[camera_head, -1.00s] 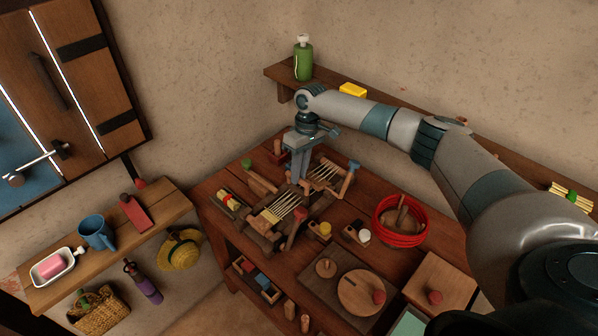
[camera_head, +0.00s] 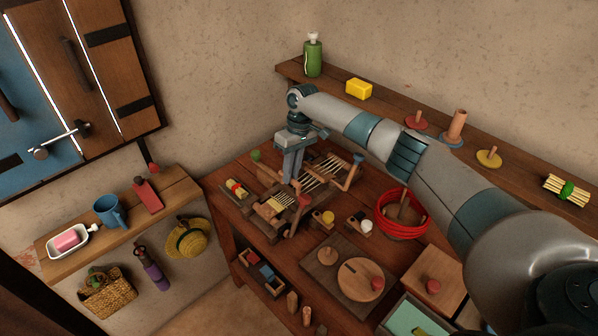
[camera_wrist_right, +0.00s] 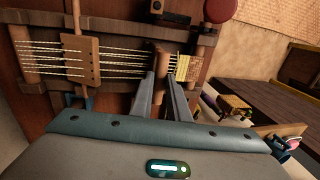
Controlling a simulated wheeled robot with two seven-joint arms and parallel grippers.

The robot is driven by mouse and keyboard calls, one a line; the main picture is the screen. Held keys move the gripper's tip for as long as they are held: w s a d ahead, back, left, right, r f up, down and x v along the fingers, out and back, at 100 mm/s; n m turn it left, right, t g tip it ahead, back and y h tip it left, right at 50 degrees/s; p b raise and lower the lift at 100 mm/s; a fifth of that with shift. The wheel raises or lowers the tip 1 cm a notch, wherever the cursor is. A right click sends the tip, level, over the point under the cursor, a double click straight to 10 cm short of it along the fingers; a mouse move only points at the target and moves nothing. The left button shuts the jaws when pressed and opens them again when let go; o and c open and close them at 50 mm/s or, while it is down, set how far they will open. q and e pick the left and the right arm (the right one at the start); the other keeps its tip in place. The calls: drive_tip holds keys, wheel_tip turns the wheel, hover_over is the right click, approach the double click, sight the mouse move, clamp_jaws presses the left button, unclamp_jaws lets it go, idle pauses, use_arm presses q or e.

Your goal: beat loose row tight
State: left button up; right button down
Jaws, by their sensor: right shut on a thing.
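A small wooden loom (camera_head: 335,182) stands on the work table, strung with pale threads. Yellowish woven cloth (camera_head: 270,208) lies at its near-left end and shows right of my fingers in the wrist view (camera_wrist_right: 188,68). My right gripper (camera_head: 289,180) reaches down over the loom from the right. In the wrist view its fingers (camera_wrist_right: 161,78) are closed around an upright wooden bar (camera_wrist_right: 162,56) across the threads, close beside the cloth. A wooden plate (camera_wrist_right: 80,58) sits on the threads farther left. The row at the cloth edge is too small to judge. My left gripper is out of view.
Close around the loom are a red coil (camera_head: 402,232), small wooden blocks with a yellow bobbin (camera_head: 327,217) and a white one (camera_head: 366,226). A round board (camera_head: 358,283) lies in front. A wall shelf (camera_head: 440,135) runs behind my arm.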

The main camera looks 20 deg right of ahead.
drive_tip(key=shift+a+r, duration=0.2)
drive_tip(key=shift+a, duration=0.4)
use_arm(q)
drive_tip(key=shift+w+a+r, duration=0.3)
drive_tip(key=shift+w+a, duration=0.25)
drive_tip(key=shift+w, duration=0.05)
use_arm(e)
drive_tip(key=shift+d+f, duration=0.1)
drive_tip(key=shift+d, duration=0.05)
drive_tip(key=c, duration=1.7)
unclamp_jaws()
drive_tip(key=shift+c, duration=0.2)
drive_tip(key=shift+o, duration=0.3)
drive_tip(key=shift+s, duration=0.1)
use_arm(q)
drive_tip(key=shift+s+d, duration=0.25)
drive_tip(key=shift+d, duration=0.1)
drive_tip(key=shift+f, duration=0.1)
